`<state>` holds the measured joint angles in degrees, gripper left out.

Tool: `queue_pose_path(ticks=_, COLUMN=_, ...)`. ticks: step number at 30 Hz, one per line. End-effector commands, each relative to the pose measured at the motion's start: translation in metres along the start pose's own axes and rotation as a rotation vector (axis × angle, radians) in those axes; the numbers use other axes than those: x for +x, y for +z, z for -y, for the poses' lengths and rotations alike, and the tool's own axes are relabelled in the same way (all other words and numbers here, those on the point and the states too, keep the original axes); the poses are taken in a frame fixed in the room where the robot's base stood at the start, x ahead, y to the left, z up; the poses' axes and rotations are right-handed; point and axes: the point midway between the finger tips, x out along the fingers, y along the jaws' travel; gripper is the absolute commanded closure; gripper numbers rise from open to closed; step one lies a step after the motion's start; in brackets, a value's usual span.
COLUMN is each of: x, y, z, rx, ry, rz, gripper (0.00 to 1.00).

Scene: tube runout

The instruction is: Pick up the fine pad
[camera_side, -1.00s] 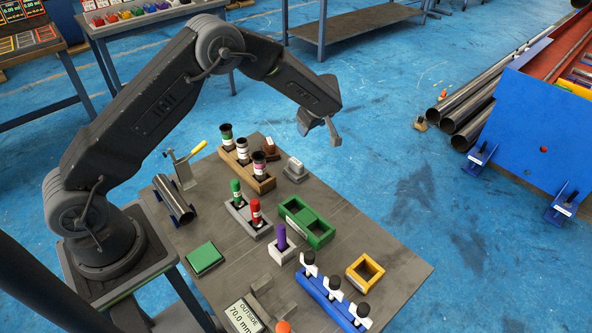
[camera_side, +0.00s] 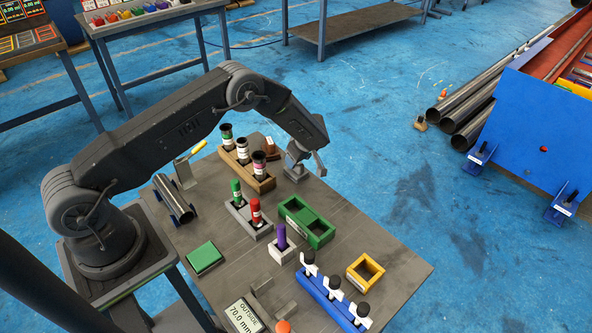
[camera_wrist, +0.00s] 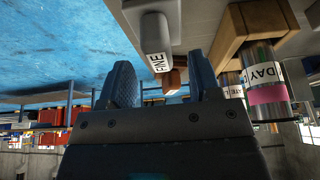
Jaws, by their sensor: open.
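The fine pad (camera_side: 293,171) is a light grey block on the back right part of the table, partly hidden by my gripper in the side view. In the wrist view the fine pad (camera_wrist: 156,34) shows its white label reading "FINE", just beyond and between my fingertips. My gripper (camera_side: 308,172) is lowered right beside the pad. I cannot tell whether a finger touches the pad.
A green tray (camera_side: 308,222) lies in front. The table's right edge is close to my gripper.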

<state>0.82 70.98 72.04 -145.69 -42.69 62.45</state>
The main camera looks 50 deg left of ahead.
Motion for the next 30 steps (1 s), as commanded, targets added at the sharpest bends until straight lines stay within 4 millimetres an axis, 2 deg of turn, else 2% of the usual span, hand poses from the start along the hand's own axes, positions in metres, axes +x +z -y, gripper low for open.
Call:
queue_pose_path(ticks=1, x=0.010, y=0.001, z=0.000, rx=0.000, ry=-0.003, rz=0.000, gripper=0.43)
queue_pose_path(ticks=6, x=0.029, y=0.001, z=-0.001, rx=0.001, ry=-0.001, rz=0.000, gripper=0.43)
queue_pose_path(ticks=15, x=0.033, y=0.001, z=-0.001, rx=0.001, ry=0.001, rz=0.000, gripper=0.44)
queue_pose_path(ticks=30, x=0.032, y=0.001, z=-0.001, rx=0.001, ry=0.000, rz=0.000, gripper=0.91)
